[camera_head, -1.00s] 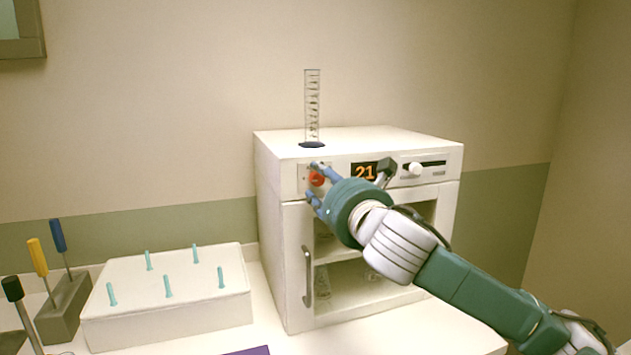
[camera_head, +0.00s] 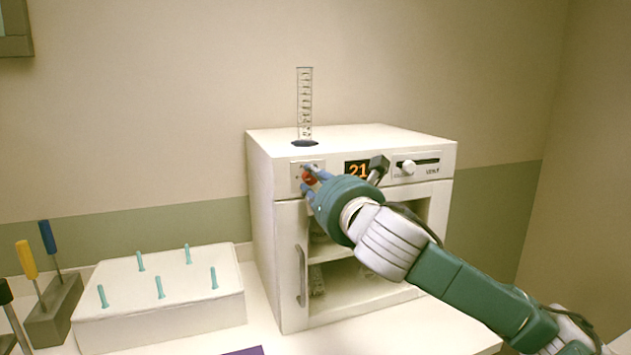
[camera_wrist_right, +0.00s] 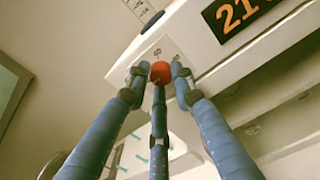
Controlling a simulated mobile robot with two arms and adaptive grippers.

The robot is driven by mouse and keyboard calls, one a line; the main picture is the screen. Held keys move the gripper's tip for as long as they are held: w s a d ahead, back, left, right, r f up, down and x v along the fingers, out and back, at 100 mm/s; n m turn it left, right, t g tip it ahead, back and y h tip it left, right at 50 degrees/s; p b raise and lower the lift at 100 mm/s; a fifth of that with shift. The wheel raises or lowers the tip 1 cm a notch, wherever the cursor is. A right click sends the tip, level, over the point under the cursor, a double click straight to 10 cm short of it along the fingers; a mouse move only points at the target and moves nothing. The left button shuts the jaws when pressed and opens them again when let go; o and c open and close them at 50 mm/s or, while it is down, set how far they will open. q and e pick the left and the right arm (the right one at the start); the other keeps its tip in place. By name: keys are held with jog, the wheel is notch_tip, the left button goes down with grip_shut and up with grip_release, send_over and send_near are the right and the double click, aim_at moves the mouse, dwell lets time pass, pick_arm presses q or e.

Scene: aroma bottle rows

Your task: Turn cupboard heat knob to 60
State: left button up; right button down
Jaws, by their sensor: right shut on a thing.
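The white cupboard (camera_head: 262,235) stands on the bench, with a display (camera_head: 357,170) reading 21 on its top panel. The red heat knob (camera_head: 310,178) sits at the left of that panel, partly covered by my fingers. In the right wrist view the red knob (camera_wrist_right: 160,72) lies between the fingertips. My right gripper (camera_head: 309,180) is shut on the knob, its blue fingers around it; they also show in the right wrist view (camera_wrist_right: 158,76). The knob's scale is mostly hidden. My left gripper is not in view.
A graduated cylinder (camera_head: 305,105) stands on the cupboard top. A white slider (camera_head: 408,167) is right of the display, and a door handle (camera_head: 300,275) is below. A white block with teal pegs (camera_head: 160,320) and a screwdriver rack (camera_head: 55,310) stand at left.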

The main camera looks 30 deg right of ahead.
jog(key=shift+d+r+m, duration=0.1)
jog(key=shift+r+m, duration=0.15)
jog(key=shift+m, duration=0.25)
jog(key=m+p, duration=0.3)
jog(key=m, duration=1)
jog(key=m+p, duration=0.3)
jog(key=m, duration=1)
jog(key=shift+f+m, duration=0.2)
jog(key=shift+m, duration=0.1)
jog(key=m+p, duration=0.2)
jog(key=m, duration=0.3)
jog(key=shift+f+p, duration=0.1)
jog(key=shift+p, duration=0.25)
jog(key=shift+f+m+p, duration=0.15)
jog(key=shift+m+p, duration=0.6)
jog(key=shift+m, duration=0.75)
